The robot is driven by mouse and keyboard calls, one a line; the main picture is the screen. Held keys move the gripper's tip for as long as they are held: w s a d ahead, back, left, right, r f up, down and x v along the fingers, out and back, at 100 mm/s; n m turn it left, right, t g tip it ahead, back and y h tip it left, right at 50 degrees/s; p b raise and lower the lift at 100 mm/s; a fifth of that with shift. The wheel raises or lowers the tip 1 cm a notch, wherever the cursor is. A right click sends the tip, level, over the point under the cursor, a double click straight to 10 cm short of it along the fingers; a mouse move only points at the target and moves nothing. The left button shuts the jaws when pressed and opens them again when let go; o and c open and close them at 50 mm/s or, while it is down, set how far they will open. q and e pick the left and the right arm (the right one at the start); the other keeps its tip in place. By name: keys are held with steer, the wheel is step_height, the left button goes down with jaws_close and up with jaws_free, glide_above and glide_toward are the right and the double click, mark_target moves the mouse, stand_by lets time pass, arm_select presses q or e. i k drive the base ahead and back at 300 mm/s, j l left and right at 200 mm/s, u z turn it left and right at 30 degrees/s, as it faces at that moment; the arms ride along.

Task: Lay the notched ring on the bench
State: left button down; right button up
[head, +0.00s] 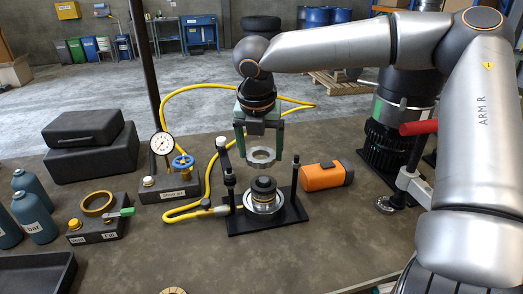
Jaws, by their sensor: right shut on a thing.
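The notched ring (263,165) is a pale grey metal ring with an open middle. My right gripper (260,149) points down with green-edged fingers and is shut on this ring. The ring is held in the air above the dark stepped hub with a silver base (263,201), and a gap shows between them. The exact finger contact is too small to tell.
The hub sits on a black fixture plate (243,222) with upright posts on both sides. A yellow hose (208,165) curls behind and left. A gauge box (165,188) stands left. Bare bench (330,235) shows in front.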

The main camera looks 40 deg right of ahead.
mark_target(125, 270)
steer(key=k+j, duration=0.2)
steer(key=j, duration=0.15)
steer(key=k+j, duration=0.15)
steer(key=j, duration=0.2)
steer(key=k+j, duration=0.2)
steer(key=j, duration=0.1)
